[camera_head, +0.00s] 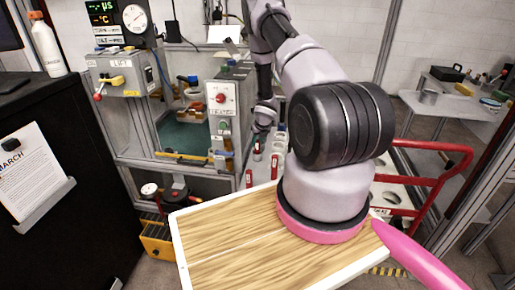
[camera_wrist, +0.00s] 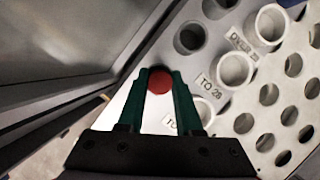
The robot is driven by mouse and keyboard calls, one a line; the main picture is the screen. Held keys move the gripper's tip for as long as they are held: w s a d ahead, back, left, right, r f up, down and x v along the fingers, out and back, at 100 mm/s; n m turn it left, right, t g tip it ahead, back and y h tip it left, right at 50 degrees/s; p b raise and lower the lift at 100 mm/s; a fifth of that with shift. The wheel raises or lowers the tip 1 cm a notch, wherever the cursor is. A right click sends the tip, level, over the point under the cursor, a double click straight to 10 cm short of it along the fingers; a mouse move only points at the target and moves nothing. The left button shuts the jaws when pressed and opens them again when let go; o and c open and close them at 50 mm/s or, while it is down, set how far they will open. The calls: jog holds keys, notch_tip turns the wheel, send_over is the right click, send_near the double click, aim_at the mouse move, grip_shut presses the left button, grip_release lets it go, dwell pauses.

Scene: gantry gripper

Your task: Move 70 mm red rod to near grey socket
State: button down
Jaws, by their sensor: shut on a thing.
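My gripper (camera_wrist: 160,76) has green fingers, shut on a red rod (camera_wrist: 158,88) whose round end shows between the fingertips in the wrist view. The rod's length and lower end cannot be made out there. A grey-rimmed round socket (camera_wrist: 190,38) lies just up and right of the rod, apart from it in the picture; I cannot tell for certain that it is the grey socket. In the head view my gripper (camera_head: 260,138) is small and far off, beyond my arm, above the pale rack area.
Dark grey panels (camera_wrist: 60,50) lie left. A red-buttoned control box (camera_head: 222,98) stands left of my gripper. A red rail (camera_head: 440,150) is at right.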

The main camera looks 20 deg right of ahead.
jog(key=shift+f, duration=1.45)
jog(key=shift+f, duration=0.1)
jog(key=c, duration=0.6)
grip_release()
jog(key=v, duration=1.2)
notch_tip(320, 180, up, 8)
jog(key=m, duration=0.4)
send_over(258, 143)
jog(key=s, duration=0.2)
jog(key=s+a+r+m+t+h, duration=0.1)
jog(key=s+a+r+m, duration=0.15)
jog(key=r+m, duration=0.8)
jog(key=s+a+r+m+t+h, duration=0.1)
jog(key=s+r+m, duration=0.4)
jog(key=r, duration=1.1)
jog(key=s+a+r+m+y, duration=0.1)
jog(key=s+a+r+m, duration=0.4)
jog(key=s+m, duration=0.2)
jog(key=s+a+r+m+y, duration=0.1)
jog(key=s+a+r+m, duration=0.3)
jog(key=s, duration=0.6)
jog(key=s+a+r+m+y, duration=0.2)
jog(key=s+a+r+m, duration=0.3)
jog(key=s+m, duration=0.4)
jog(key=shift+s+a+r+m, duration=0.1)
jog(key=shift+a+r+m, duration=0.25)
jog(key=shift+r, duration=0.25)
